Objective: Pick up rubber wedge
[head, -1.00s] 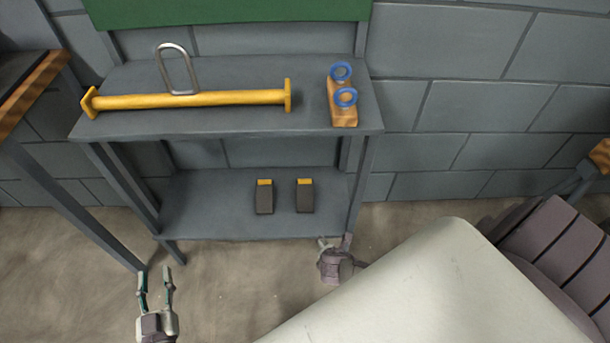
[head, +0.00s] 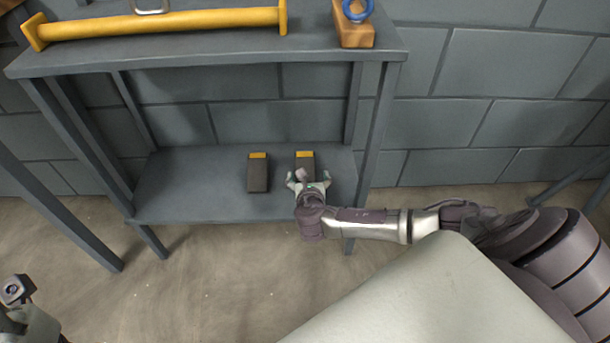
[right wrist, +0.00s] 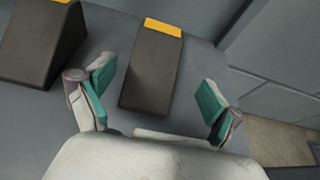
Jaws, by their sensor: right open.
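Two dark rubber wedges with yellow ends lie on the lower shelf (head: 215,205). The left wedge (head: 258,175) is clear of my grippers; it also shows in the right wrist view (right wrist: 42,45). My right gripper (head: 308,184) is at the right wedge (head: 305,160) and partly covers its near end. In the right wrist view my right gripper (right wrist: 160,100) is open, one finger on each side of the right wedge (right wrist: 152,65), with gaps and no visible contact. My left arm's end (head: 18,295) is at the lower left edge, its fingers not clearly visible.
The upper shelf (head: 200,58) hangs over the wedges. It carries a yellow bar (head: 160,22) and a wooden block (head: 355,36) with a blue ring. Shelf legs stand on both sides. Bare floor (head: 220,280) lies in front.

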